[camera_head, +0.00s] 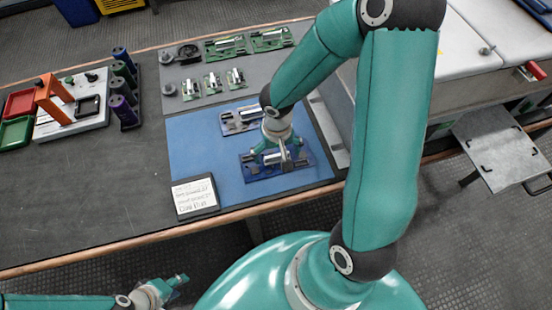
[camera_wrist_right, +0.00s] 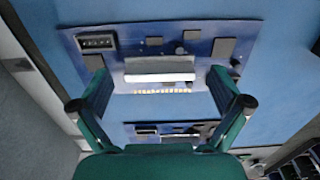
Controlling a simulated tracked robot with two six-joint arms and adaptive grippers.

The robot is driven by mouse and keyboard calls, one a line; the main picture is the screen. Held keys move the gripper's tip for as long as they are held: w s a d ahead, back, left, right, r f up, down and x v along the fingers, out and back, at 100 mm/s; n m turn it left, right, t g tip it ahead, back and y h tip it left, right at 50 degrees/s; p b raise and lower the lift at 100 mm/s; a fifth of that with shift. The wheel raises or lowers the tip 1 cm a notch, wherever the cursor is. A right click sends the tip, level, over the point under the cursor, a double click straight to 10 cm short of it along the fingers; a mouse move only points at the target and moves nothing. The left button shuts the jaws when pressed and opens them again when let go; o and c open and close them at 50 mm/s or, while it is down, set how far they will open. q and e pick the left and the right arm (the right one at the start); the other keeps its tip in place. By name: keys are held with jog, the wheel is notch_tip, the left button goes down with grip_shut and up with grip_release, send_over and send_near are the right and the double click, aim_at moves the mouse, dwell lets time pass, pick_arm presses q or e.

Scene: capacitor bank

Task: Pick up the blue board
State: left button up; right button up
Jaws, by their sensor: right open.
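A blue board (camera_head: 259,171) lies on the blue mat (camera_head: 195,150) in the head view, under my right gripper (camera_head: 279,160). In the right wrist view the blue board (camera_wrist_right: 200,31) carries a white block, a dark connector and several dark chips. The fingers of my right gripper (camera_wrist_right: 160,88) are open, one on each side of the white block; whether they touch the board I cannot tell. A second blue board (camera_head: 232,126) lies farther back on the mat, and it shows lower in the wrist view (camera_wrist_right: 150,127). My left gripper (camera_head: 178,284) is low, in front of the table.
A small sign (camera_head: 195,194) lies at the mat's front left corner. Several green boards (camera_head: 225,45) lie on the grey mat behind. Dark cylinders (camera_head: 122,92) stand at the left, beside a white panel (camera_head: 72,120) with an orange handle. The table's front left is clear.

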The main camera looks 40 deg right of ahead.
jog(key=c, duration=1.3)
jog(key=shift+r, duration=0.1)
